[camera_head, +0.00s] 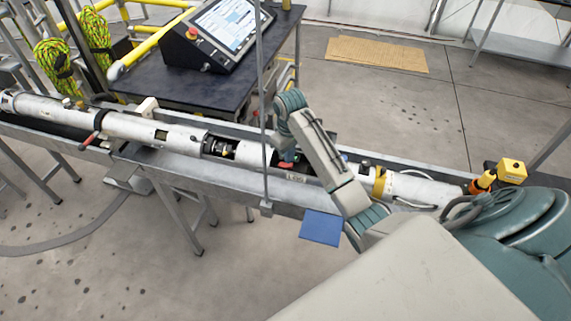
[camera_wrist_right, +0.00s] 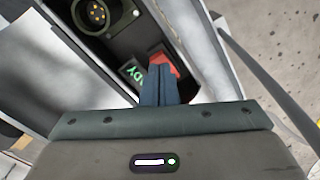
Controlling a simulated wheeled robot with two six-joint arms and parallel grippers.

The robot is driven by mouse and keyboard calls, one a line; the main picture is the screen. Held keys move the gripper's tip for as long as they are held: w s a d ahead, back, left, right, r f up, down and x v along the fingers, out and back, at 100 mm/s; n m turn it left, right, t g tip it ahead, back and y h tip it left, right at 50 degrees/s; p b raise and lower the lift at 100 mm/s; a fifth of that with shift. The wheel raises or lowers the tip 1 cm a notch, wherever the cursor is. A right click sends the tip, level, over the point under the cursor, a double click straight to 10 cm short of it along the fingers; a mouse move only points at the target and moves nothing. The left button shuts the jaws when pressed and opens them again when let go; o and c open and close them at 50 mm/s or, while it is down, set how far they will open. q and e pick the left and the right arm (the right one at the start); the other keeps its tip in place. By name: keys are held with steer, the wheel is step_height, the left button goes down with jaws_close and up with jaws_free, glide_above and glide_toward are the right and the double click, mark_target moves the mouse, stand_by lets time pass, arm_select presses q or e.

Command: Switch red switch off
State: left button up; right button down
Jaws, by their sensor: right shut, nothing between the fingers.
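The red switch (camera_wrist_right: 167,58) shows in the right wrist view in a dark recess of the long white tube. A label with green lit letters (camera_wrist_right: 136,73) sits just left of it. My right gripper (camera_wrist_right: 158,68) is shut and empty. Its fingertips overlap the lower part of the switch in the picture; I cannot tell whether they touch it. In the head view, my right gripper (camera_head: 287,157) reaches down at the tube's opening, with a small red part (camera_head: 286,165) beside it. My left gripper is not in view.
The white tube (camera_head: 170,134) lies in a long grey metal trough (camera_head: 225,178). A round connector with gold pins (camera_wrist_right: 97,13) sits near the switch. A thin upright post (camera_head: 261,100) stands left of my right arm. A dark table (camera_head: 165,85) with a screen console (camera_head: 225,27) stands behind.

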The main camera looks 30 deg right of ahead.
steer(key=shift+f, duration=0.85)
stand_by(0.3)
stand_by(0.4)
